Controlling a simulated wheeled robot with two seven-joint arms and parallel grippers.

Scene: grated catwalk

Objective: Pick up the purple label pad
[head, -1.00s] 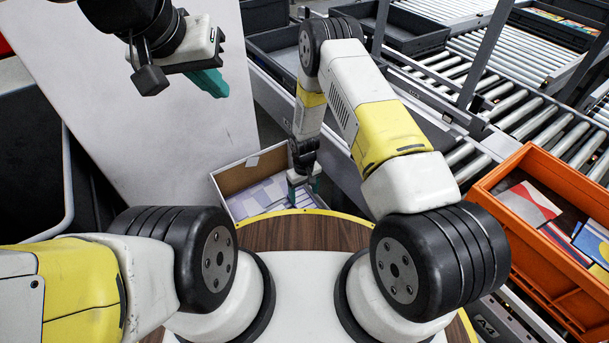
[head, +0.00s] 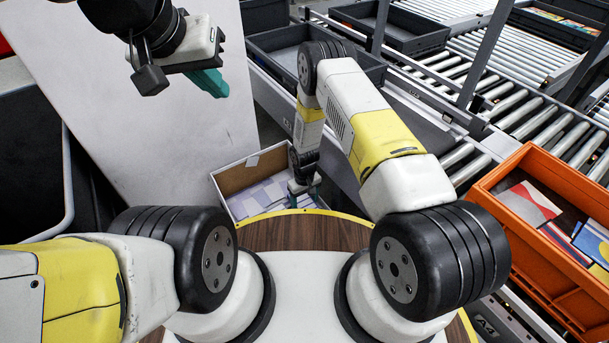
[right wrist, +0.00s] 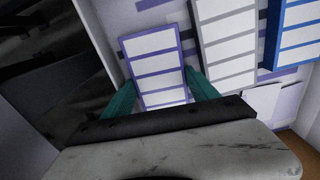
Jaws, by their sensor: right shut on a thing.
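The purple label pad (right wrist: 153,60) is a white pad with purple edges and bands. In the right wrist view it lies between the teal fingers of my right gripper (right wrist: 160,98), which is shut on it. It is in or just above a carton (head: 236,181) of pads and papers, seen in the head view. My right gripper (head: 303,190) points down into the carton there, and the pad itself is hard to make out. My left gripper (head: 208,82) is up at the upper left, over a pale panel, away from the carton; its finger gap does not show.
A grey-edged pad (right wrist: 224,40) and a blue-edged pad (right wrist: 293,35) stand right of the purple one. An orange crate (head: 500,185) with coloured items is at the right. Roller conveyors (head: 540,130) and a dark tray (head: 395,30) lie behind.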

